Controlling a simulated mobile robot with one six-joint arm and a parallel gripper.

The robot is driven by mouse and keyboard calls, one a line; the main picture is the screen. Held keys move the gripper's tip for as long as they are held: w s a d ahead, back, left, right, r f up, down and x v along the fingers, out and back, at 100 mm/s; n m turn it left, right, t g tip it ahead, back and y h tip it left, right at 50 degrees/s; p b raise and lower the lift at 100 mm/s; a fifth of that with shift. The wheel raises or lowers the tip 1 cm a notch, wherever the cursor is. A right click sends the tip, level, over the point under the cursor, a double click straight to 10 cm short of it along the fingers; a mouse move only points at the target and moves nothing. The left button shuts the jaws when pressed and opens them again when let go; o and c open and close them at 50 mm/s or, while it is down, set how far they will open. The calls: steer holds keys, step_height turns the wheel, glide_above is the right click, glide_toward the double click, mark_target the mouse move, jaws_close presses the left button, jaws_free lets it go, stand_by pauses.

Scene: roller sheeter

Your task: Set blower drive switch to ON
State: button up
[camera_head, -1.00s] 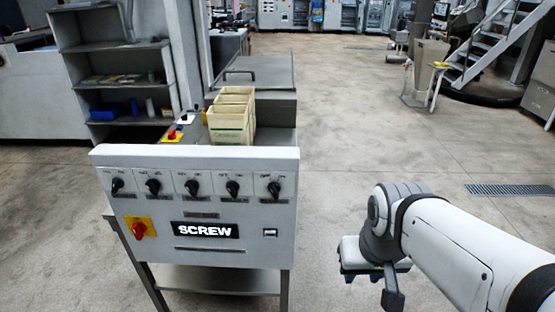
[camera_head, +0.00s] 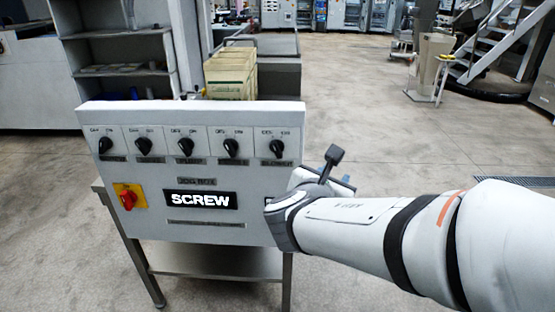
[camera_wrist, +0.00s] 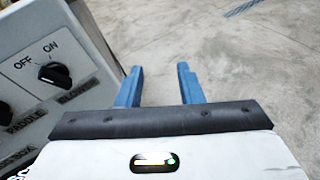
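The blower switch (camera_head: 277,148) is the rightmost black knob in the row at the top of the grey panel (camera_head: 165,205). In the wrist view this knob (camera_wrist: 55,75) is at the upper left, with OFF and ON printed above it and a BLOWER label below. Its handle seems to lean toward OFF, but the pointer is too small to be sure. My gripper (camera_wrist: 160,70) is open and empty, its two blue fingers apart over the floor, to the right of the knob and not touching it. In the head view my wrist partly hides the fingers, beside the panel's right edge.
Several similar knobs sit left of the blower switch; the paddle knob (camera_head: 231,146) is closest. A red rotary switch (camera_head: 127,197) on yellow and a SCREW sign (camera_head: 201,200) are lower. Cream boxes (camera_head: 230,75) stand behind the panel. The floor (camera_head: 400,140) to the right is open.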

mark_target(275, 149)
steer(key=w+a+n+t+y+b, duration=0.25)
steer(key=a+n+t+y, duration=0.3)
steer(key=a+n, duration=0.6)
steer(key=shift+g, duration=0.45)
steer(key=w, duration=0.4)
steer(key=w+b, duration=0.1)
steer(key=w, duration=0.2)
steer(key=shift+a, duration=0.3)
steer(key=shift+c, duration=0.4)
jaws_close()
